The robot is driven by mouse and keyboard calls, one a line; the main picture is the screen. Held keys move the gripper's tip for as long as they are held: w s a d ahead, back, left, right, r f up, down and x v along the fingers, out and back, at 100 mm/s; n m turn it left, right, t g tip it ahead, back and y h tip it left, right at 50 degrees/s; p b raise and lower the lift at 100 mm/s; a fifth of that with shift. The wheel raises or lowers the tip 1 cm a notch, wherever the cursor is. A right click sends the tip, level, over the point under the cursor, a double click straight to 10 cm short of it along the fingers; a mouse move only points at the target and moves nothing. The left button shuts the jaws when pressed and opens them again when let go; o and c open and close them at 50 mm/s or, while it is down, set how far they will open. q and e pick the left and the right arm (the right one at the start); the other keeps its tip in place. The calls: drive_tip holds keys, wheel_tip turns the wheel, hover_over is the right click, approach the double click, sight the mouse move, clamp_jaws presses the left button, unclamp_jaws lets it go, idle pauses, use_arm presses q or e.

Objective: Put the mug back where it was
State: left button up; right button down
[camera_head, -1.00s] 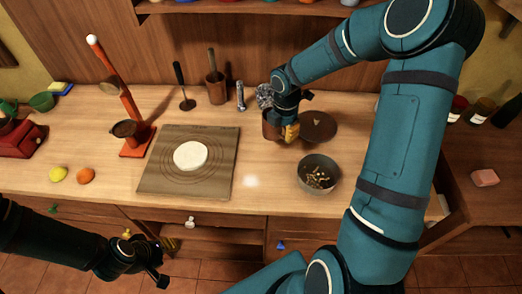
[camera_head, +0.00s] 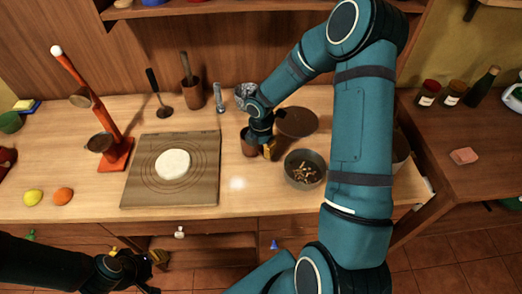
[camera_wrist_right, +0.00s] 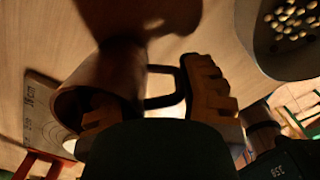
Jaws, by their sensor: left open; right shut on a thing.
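The brown mug (camera_head: 249,142) is between the wooden board and the grey bowl in the head view. My right gripper (camera_head: 266,148) is shut on it from above. In the right wrist view the mug (camera_wrist_right: 92,88) is tilted in the picture, with its open mouth toward the lower left. Its handle is between the fingers of the gripper (camera_wrist_right: 158,103); the left finger overlaps the mouth. I cannot tell whether the mug's base touches the counter. My left gripper (camera_head: 146,272) is open and empty, low at the left in front of the drawers.
The wooden board (camera_head: 140,190) bears a pale dough disc (camera_head: 173,164). A grey bowl (camera_head: 305,181) with small pieces is right of the mug, and a dark round plate (camera_head: 300,121) is behind it. A metal item (camera_head: 243,92) is behind my right gripper.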

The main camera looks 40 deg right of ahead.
drive_tip(key=shift+w+f, duration=0.1)
drive_tip(key=shift+f, duration=0.45)
drive_tip(key=c, duration=0.6)
unclamp_jaws()
drive_tip(key=shift+f, duration=0.15)
